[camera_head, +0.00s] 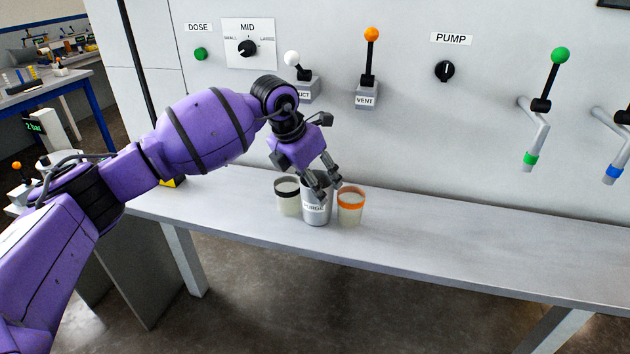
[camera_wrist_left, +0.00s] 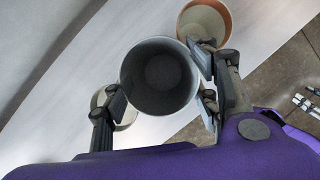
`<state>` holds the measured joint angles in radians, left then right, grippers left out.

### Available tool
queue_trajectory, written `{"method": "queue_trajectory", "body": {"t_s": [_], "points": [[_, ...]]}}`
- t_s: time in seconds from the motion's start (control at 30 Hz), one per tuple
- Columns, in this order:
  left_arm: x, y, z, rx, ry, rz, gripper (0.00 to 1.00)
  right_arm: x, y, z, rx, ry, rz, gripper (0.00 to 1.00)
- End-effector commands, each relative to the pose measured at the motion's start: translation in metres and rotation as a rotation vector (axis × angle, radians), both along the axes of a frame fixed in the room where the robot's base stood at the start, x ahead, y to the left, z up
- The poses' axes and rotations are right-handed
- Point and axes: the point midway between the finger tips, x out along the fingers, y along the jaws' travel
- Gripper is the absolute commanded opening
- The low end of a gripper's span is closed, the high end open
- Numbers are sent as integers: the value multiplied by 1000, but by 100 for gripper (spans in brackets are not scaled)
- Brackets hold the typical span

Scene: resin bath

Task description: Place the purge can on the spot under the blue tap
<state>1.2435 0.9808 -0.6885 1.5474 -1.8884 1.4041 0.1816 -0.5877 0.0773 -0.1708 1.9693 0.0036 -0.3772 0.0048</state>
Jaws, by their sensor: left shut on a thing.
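The purge can (camera_head: 316,213) is a grey metal cup with a PURGE label, upright at the bench surface in the head view. My left gripper (camera_head: 324,186) reaches down from above and is shut on it. In the left wrist view the purge can (camera_wrist_left: 160,77) shows its empty-looking inside, with the fingers of the left gripper (camera_wrist_left: 160,95) on either side. The blue tap (camera_head: 613,172) hangs from the wall at the far right. The spot under it is not clearly marked in view. My right gripper is not in view.
A black-rimmed cup (camera_head: 287,197) stands close left of the can, an orange-rimmed cup (camera_head: 351,207) close right; the orange rim also shows in the wrist view (camera_wrist_left: 205,20). A green tap (camera_head: 531,157) hangs left of the blue one. The bench (camera_head: 470,245) is clear to the right.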

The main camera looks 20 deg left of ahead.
Motion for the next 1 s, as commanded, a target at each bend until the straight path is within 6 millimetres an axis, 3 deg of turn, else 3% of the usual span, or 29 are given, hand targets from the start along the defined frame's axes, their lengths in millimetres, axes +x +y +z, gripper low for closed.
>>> {"method": "queue_trajectory", "body": {"t_s": [0.2,0.23,0.37,0.77,1.0], "points": [[0,0,-3,1,1,0,12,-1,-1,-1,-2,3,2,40],[0,0,-4,1,1,0,56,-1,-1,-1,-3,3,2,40],[0,0,-3,1,1,0,73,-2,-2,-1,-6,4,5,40],[0,0,2,-1,-1,0,74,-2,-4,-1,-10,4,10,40],[-12,9,40,0,-4,0,74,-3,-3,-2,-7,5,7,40]]}}
